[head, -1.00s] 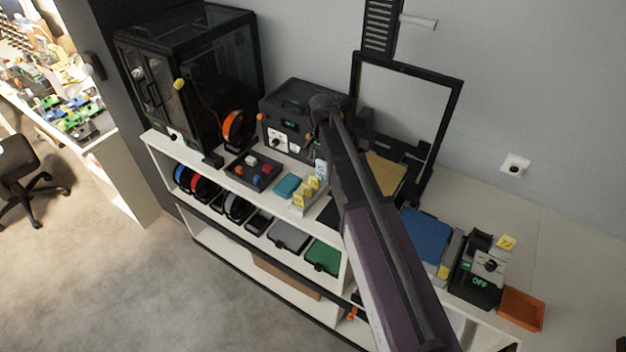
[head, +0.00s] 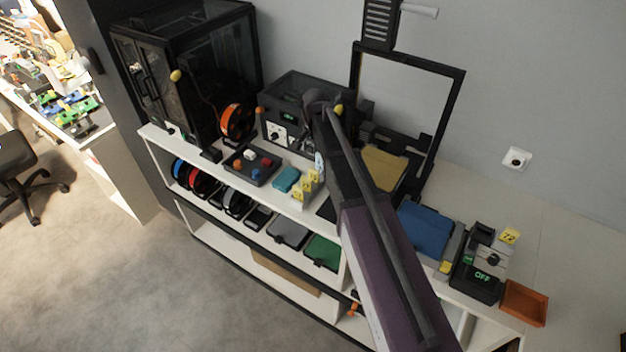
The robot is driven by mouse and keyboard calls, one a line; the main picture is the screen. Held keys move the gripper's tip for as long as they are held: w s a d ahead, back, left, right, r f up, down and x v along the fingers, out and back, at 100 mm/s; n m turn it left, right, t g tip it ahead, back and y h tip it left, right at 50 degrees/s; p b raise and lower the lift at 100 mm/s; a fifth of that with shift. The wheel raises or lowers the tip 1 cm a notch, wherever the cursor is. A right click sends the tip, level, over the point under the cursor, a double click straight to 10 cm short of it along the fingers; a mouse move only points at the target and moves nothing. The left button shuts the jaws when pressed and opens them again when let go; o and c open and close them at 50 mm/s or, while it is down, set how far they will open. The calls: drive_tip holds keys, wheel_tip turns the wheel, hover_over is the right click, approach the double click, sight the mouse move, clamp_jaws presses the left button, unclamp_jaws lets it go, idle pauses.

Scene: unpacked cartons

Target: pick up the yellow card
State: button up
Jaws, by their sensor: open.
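Several small yellow cards (head: 304,187) with dark print stand in a pale holder on the white shelf top, just left of my arm. Another yellow card (head: 509,236), marked 72, stands upright at the back of the grey-and-black device with the green OFF display (head: 484,272), at the right. I cannot tell which card the task means. My purple and black arm rises from the bottom, across the middle of the shelf. My gripper does not show clearly; no fingertips can be made out, and I see no card held.
Beside the cards lie a teal block (head: 286,179) and a dark tray (head: 252,166) of coloured parts. A black frame (head: 447,120) stands behind a tan panel (head: 383,167). A blue case (head: 425,228) and an orange tray (head: 524,303) are at right. The back-right top is bare.

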sight(314, 169)
drive_tip(key=shift+f+b, duration=1.95)
drive_tip(key=shift+f, duration=0.3)
drive_tip(key=shift+f, duration=0.1)
drive_tip(key=f+b, duration=0.5)
drive_tip(key=shift+s+a, duration=0.1)
drive_tip(key=shift+s, duration=0.1)
drive_tip(key=c, duration=0.9)
